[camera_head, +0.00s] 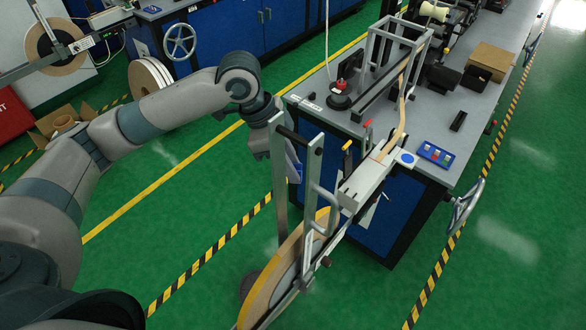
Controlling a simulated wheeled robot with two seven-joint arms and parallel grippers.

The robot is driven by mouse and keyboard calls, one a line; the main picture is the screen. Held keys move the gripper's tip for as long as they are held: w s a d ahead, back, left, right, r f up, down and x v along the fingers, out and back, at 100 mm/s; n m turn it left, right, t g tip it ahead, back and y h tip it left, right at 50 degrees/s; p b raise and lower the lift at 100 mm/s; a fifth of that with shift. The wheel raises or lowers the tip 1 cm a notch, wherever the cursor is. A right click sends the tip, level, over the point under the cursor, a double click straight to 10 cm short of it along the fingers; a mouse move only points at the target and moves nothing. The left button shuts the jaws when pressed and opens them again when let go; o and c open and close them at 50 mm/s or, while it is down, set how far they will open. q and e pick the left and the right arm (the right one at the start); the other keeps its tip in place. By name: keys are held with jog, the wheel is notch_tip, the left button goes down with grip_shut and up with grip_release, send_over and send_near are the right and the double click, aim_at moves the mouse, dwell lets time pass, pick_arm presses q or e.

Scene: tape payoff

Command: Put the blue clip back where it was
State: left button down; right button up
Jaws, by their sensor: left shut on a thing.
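My left gripper (285,158) points down behind an upright metal post of the tape payoff frame (281,185), which hides part of its fingers. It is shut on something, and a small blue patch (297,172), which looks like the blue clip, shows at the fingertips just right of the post. The clip's shape and exact grip are hard to tell. A blue tray (436,154) with small coloured pieces lies on the grey bench top (340,128). My right gripper is not in view.
A large tape reel (262,294) stands below the frame, and its tan tape (396,130) runs up over the bench. A handwheel (465,205) juts from the bench's right side.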

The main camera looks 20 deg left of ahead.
pick_arm(q)
jog(key=w+a+f+n+t+y+b, duration=0.3)
jog(key=n+b, duration=0.5)
jog(key=n, duration=0.7)
jog(key=shift+w+a+f+y, duration=0.15)
jog(key=shift+a+f+y, duration=0.1)
jog(key=shift+f+y, duration=0.2)
